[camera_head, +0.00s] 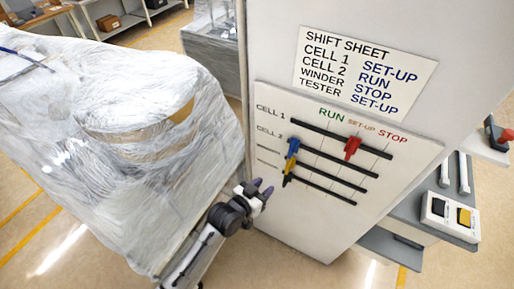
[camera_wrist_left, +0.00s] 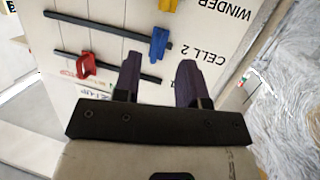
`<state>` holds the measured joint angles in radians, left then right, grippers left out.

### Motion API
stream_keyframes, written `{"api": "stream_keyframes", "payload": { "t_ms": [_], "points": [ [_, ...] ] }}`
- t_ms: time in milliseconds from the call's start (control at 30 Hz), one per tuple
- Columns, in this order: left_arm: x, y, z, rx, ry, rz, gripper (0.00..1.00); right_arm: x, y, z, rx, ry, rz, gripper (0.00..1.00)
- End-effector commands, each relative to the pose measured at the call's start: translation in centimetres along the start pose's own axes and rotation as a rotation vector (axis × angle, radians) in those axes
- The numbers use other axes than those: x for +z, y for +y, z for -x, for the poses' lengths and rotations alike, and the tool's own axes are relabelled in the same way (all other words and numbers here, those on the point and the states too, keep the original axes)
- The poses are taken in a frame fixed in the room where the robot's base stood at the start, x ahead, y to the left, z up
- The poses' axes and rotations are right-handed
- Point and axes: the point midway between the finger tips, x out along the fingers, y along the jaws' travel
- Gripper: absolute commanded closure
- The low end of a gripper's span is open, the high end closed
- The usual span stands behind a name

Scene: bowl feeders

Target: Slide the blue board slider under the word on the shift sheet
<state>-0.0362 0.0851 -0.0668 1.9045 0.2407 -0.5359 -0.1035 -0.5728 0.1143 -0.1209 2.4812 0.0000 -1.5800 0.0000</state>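The blue slider (camera_head: 292,147) sits at the left end of the CELL 2 track on the white board (camera_head: 322,215). It also shows in the left wrist view (camera_wrist_left: 158,42), just beyond the fingertips. The shift sheet (camera_head: 362,75) above the board reads CELL 1 SET-UP, CELL 2 RUN, WINDER STOP, TESTER SET-UP. The board's headings read RUN, SET-UP, STOP. My left gripper (camera_head: 261,190) is open and empty, below and left of the blue slider. Its two dark fingers (camera_wrist_left: 159,75) stand apart in the wrist view. My right gripper is not in view.
A red slider (camera_head: 352,147) is on the CELL 1 track; a yellow slider (camera_head: 290,167) and a black one (camera_head: 287,181) sit close below the blue. A plastic-wrapped machine (camera_head: 120,130) fills the left. A switch box (camera_head: 450,216) is on a shelf at right.

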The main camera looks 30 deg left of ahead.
Motion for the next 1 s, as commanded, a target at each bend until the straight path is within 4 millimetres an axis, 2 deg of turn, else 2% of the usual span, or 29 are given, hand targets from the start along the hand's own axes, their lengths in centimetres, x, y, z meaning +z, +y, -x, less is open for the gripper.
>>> {"api": "stream_keyframes", "payload": {
  "t_ms": [133,367,467,800,1000],
  "points": [
    [-2.4,-0.2,0.2,-0.011,0.154,-0.010,0.62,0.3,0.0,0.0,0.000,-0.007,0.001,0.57],
    [-4.1,-0.3,-0.2,-0.024,0.244,-0.032,0.62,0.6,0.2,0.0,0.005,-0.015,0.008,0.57],
    [-4.4,-0.3,-1.3,-0.025,0.243,-0.038,0.62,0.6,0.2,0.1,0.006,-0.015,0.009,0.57],
    [-5.9,-0.5,-7.4,-0.024,0.242,-0.039,0.62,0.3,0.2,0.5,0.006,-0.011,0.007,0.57],
    [-6.6,-0.5,-10.4,-0.024,0.240,-0.037,0.62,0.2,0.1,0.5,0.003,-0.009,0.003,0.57]
  ]
}}
